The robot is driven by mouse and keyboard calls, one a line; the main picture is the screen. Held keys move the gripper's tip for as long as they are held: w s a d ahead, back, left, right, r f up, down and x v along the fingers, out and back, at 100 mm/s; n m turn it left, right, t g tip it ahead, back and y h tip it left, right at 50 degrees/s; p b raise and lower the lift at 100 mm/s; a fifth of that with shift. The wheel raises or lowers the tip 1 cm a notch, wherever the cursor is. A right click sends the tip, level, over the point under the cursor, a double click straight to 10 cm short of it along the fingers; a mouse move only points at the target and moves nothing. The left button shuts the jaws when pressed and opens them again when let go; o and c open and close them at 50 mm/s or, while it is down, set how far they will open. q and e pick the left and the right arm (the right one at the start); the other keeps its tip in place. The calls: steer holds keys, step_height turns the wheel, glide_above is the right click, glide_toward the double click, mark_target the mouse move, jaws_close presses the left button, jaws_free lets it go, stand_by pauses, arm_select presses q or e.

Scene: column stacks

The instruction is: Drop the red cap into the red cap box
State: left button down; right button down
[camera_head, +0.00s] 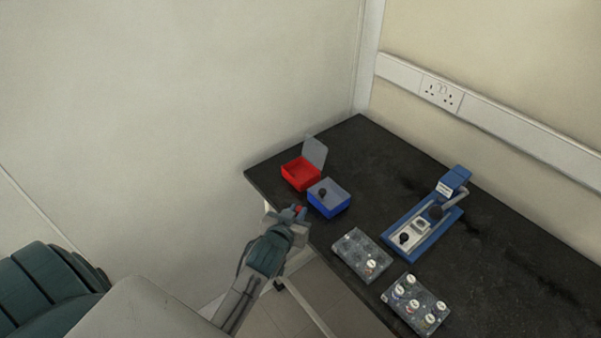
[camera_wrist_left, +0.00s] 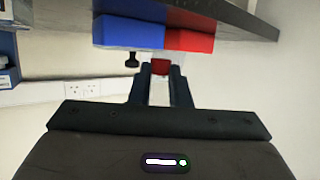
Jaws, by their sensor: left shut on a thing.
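The red cap (camera_head: 299,209) is between the fingertips of my left gripper (camera_head: 297,212), which is shut on it. The cap also shows in the left wrist view (camera_wrist_left: 160,67) between the two fingers (camera_wrist_left: 161,75). My left gripper is at the table's near-left edge, in front of the blue box. The red cap box (camera_head: 301,174) stands at the table's left corner with its grey lid (camera_head: 315,151) raised. It shows in the left wrist view (camera_wrist_left: 190,41) beside the blue box. My right gripper is not in view.
A blue box (camera_head: 329,204) with a dark knob on its top stands right beside the red box. Two grey trays (camera_head: 345,243) (camera_head: 399,306) with white-topped pieces lie along the front edge. A blue press device (camera_head: 422,236) stands farther right. The table (camera_head: 366,150) is clear behind the boxes.

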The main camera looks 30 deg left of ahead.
mark_target(293, 167)
arm_select(q)
steer(key=w+a, duration=0.1)
steer(key=w, duration=0.2)
steer(key=w+a+r+p, duration=0.1)
steer(key=w+a, duration=0.1)
steer(key=w, duration=0.1)
steer(key=w+a+r+p, duration=0.1)
steer(key=w, duration=0.2)
steer(key=shift+w+a+r, duration=0.2)
steer(key=shift+a+r, duration=0.05)
steer(key=shift+a, duration=0.1)
steer(key=w+a+r+p, duration=0.1)
steer(key=w+a+r, duration=0.1)
steer(key=w+a, duration=0.35)
steer(key=f+b, duration=0.4)
steer(key=b, duration=0.1)
steer(key=shift+w+d+f, duration=0.2)
steer(key=shift+w+f, duration=0.2)
steer(key=shift+f, duration=0.3)
steer(key=c, duration=1.3)
jaws_free()
